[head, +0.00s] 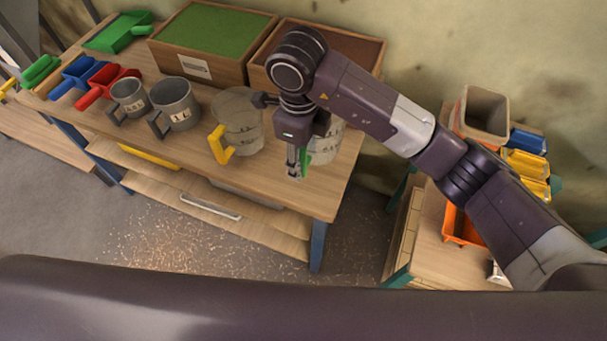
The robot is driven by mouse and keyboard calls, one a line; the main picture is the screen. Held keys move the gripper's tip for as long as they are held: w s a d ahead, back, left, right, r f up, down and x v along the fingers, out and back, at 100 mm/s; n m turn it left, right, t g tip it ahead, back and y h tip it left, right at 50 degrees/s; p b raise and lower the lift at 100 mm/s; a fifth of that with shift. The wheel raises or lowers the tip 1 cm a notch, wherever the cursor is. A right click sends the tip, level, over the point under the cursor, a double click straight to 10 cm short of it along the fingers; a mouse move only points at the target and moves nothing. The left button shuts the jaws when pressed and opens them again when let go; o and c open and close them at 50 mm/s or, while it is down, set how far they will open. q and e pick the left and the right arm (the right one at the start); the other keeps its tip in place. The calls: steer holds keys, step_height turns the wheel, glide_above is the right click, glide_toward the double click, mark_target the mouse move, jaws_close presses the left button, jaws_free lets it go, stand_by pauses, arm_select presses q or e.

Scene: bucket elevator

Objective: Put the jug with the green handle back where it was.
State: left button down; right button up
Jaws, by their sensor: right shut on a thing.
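A similar jug with a yellow handle (240,122) stands just to the left. My left gripper is not in view.
Two dark-handled measuring cups (174,104) and several coloured scoops (105,84) stand left. A crate with green contents (212,36) and a brown-filled crate (350,47) line the back. A lower table at right holds a bin (484,112) and coloured trays.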

step_height(320, 180, down, 8)
steer(key=shift+f+p, duration=0.2)
steer(key=shift+p, duration=0.65)
steer(key=shift+f, duration=0.1)
steer(key=shift+f, duration=0.2)
steer(key=o, duration=1.4)
steer(key=shift+r, duration=0.1)
steer(key=shift+o, duration=0.2)
